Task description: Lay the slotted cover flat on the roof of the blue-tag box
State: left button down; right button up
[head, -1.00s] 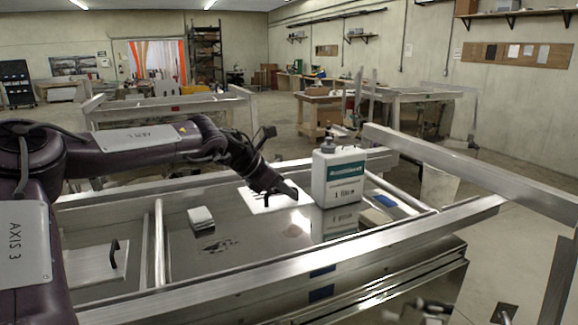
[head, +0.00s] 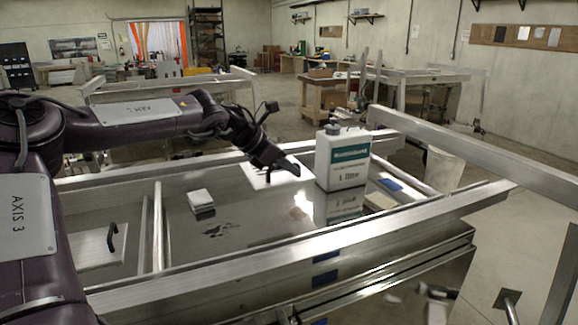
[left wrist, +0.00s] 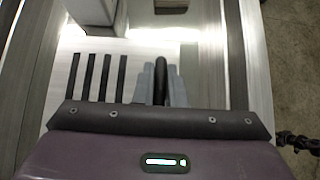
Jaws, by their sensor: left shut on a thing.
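The slotted cover is a pale flat plate (head: 262,179) beside my left gripper in the head view. In the left wrist view the cover (left wrist: 62,85) shows several dark parallel slots at the left. My left gripper (head: 288,167) is shut on its dark upright handle, which shows between the fingers in the left wrist view (left wrist: 160,82). The box has a shiny metal roof (head: 250,215) under the arm and blue tags (head: 325,279) on its near side. The cover looks roughly level above the roof; its exact height is unclear. My right gripper is not in view.
A white one-litre bottle (head: 342,160) stands on the roof just right of my gripper. A small white stack (head: 200,201) lies left of it. A handled plate (head: 95,246) is at the far left. Metal rails (head: 300,255) edge the roof.

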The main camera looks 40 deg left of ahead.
aim_at(283, 179)
pick_arm(q)
jog(key=shift+f+b, duration=0.35)
jog(key=shift+f, duration=0.3)
notch_tip(283, 179, down, 3)
jog(key=shift+f+b, duration=0.2)
jog(key=shift+b, duration=1.05)
notch_tip(283, 179, down, 9)
jog(key=b, duration=0.7)
jog(key=shift+f, duration=0.1)
jog(key=c, duration=1.5)
grip_release()
jog(key=shift+o, duration=0.5)
